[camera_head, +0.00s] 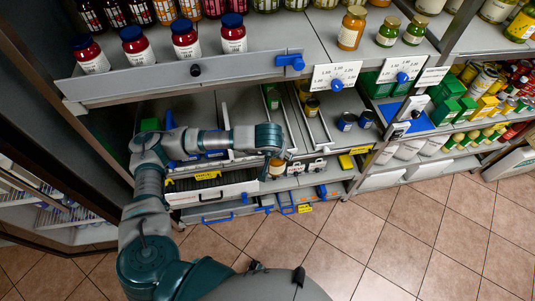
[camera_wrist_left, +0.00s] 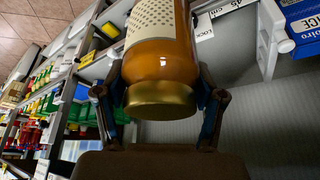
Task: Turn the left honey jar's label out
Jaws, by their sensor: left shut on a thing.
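An amber honey jar with a gold lid is between the fingers of my left gripper (camera_wrist_left: 160,105). In the wrist view the jar (camera_wrist_left: 162,62) appears lid-down in the picture, with a pale dotted label partly cut off at the top edge. The fingers close on both its sides near the lid. In the head view the gripper (camera_head: 276,155) is at the lower shelf, and a small amber part of the jar (camera_head: 277,168) shows below it. The arm hides much of the jar there. Another amber jar (camera_head: 311,107) stands farther back in a shelf lane. My right gripper is not in view.
Red jars with blue lids (camera_head: 186,40) stand on the upper shelf (camera_head: 190,75), which overhangs the lower one. Blue tins (camera_head: 346,122) stand right of the gripper. A drawer-like bin (camera_head: 212,190) sits below left. The tiled floor (camera_head: 410,225) is clear.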

